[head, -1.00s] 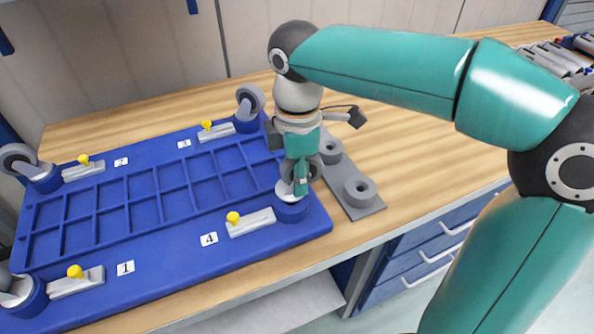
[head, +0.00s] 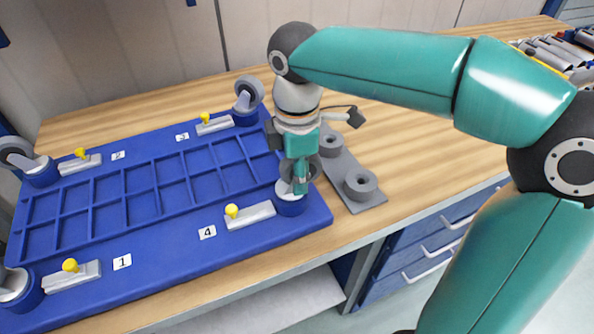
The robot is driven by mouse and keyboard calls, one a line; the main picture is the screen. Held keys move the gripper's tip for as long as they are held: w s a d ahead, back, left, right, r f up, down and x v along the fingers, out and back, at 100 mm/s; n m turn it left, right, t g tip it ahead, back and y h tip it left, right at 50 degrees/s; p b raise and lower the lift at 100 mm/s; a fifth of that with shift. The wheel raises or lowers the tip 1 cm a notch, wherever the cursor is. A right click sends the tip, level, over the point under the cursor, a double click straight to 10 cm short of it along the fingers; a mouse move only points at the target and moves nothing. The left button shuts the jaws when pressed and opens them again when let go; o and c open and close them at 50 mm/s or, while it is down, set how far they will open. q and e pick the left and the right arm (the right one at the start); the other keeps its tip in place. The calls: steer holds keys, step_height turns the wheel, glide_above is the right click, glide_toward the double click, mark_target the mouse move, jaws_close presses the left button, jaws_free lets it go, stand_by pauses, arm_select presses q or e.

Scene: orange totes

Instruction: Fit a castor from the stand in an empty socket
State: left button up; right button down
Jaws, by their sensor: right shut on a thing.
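My right gripper (head: 300,184) points down and is shut on a castor (head: 287,192) at socket 4 (head: 291,207), the near right corner of the blue base (head: 150,252). The castor's pale base plate sits at the socket's mouth; the fingers hide part of its wheel, and I cannot tell how deep it is. Other castors stand in the far right socket (head: 246,118), the far left socket (head: 41,178) and the near left socket (head: 23,295). The grey stand (head: 366,203) right of the base shows round holders (head: 360,182) without castors. My left gripper is not in view.
Grey latches with yellow knobs (head: 231,211) lie beside the sockets. The wooden bench top (head: 420,165) is clear to the right of the stand. Blue drawers (head: 425,255) are below its front edge. Grey parts (head: 560,55) lie at the far right.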

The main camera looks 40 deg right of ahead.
steer(key=shift+f, duration=0.2)
stand_by(0.3)
steer(key=c, duration=0.7)
jaws_free()
steer(key=shift+o, duration=0.2)
step_height(320, 180, up, 10)
steer(key=shift+w+r, duration=0.1)
steer(key=shift+r, duration=0.85)
